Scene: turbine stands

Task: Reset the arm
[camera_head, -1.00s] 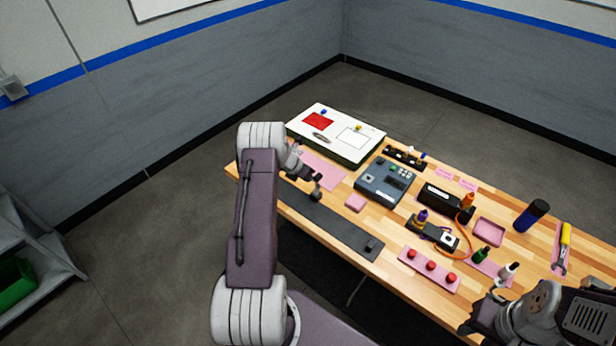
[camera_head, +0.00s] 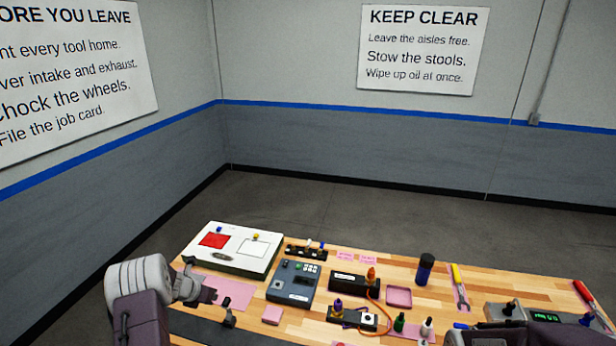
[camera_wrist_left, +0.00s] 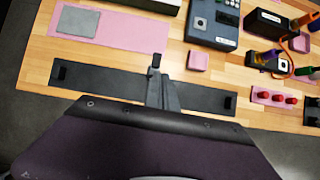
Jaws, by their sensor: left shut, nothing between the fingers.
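My left arm comes in at the lower left of the head view. Its left gripper (camera_head: 226,312) is over the near left part of the wooden table (camera_head: 436,289), by a pink mat (camera_head: 233,289). In the left wrist view the left gripper (camera_wrist_left: 156,68) is shut and empty, with its fingertips above a long black strip (camera_wrist_left: 100,84) along the table's near edge. A part of my right arm shows at the lower right of the head view; its gripper is not seen.
A white board (camera_head: 232,257) with a red square stands at the back left. A grey-blue device (camera_head: 296,284), a black box (camera_head: 348,282), a pink tray (camera_head: 399,296), a dark blue cylinder (camera_head: 424,270) and several bottles crowd the table. Open floor lies behind it.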

